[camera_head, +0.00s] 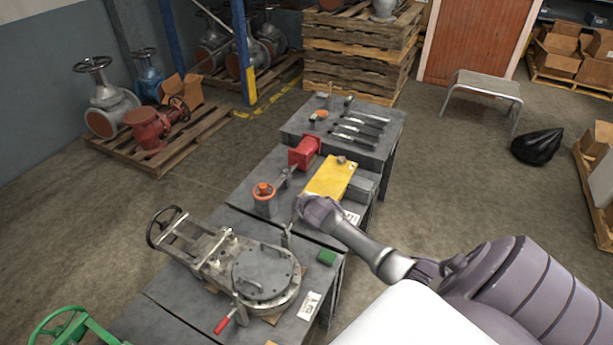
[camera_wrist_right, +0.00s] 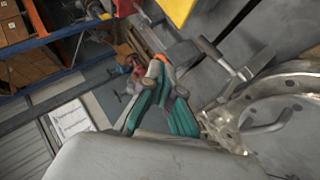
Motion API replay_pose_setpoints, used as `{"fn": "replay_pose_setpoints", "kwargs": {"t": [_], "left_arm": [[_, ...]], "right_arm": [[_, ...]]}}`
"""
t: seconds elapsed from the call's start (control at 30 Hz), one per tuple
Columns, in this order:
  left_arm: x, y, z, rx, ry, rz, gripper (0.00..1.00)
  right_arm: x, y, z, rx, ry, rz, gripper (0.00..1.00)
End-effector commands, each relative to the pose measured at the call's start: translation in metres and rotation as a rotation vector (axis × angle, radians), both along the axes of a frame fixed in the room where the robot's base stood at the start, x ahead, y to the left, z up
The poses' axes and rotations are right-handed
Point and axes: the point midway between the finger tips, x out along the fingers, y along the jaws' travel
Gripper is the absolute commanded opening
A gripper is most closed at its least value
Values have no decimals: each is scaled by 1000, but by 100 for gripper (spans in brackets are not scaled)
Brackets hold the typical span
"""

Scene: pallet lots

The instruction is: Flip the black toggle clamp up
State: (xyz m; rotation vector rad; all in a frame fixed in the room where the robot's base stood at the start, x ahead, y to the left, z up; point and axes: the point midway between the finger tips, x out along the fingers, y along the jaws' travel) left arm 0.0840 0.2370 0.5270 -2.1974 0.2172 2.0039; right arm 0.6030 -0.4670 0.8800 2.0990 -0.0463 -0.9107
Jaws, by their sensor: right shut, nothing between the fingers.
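A dark toggle clamp (camera_head: 287,236) stands at the back edge of the round grey valve flange (camera_head: 265,270). I cannot tell its lever's exact angle in the head view. In the right wrist view a dark lever (camera_wrist_right: 222,62) sticks out beside the pale metal rim (camera_wrist_right: 292,82); it seems to be the same clamp. My right gripper (camera_head: 308,203) is behind and right of the clamp, next to a yellow box (camera_head: 331,178). Its teal fingers show in the right wrist view (camera_wrist_right: 160,98), shut and empty, apart from the lever. My left gripper is not in view.
A red-handled clamp (camera_head: 228,320) sits at the flange's front. An orange-wheeled part (camera_head: 264,192) and a red part (camera_head: 304,152) stand behind.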

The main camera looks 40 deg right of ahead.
Motion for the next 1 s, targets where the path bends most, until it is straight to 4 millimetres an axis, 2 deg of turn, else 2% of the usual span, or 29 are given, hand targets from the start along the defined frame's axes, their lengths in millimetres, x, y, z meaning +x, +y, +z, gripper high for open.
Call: {"fn": "replay_pose_setpoints", "kwargs": {"t": [0.1,0.3,0.9,1.0], "left_arm": [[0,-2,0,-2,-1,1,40],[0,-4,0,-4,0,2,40],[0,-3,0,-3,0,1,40],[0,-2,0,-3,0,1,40]], "right_arm": [[-10,-1,14,-2,-1,2,0],[-18,-2,25,0,0,1,0],[-18,-2,26,1,0,1,0],[-23,8,23,15,9,2,0]]}}
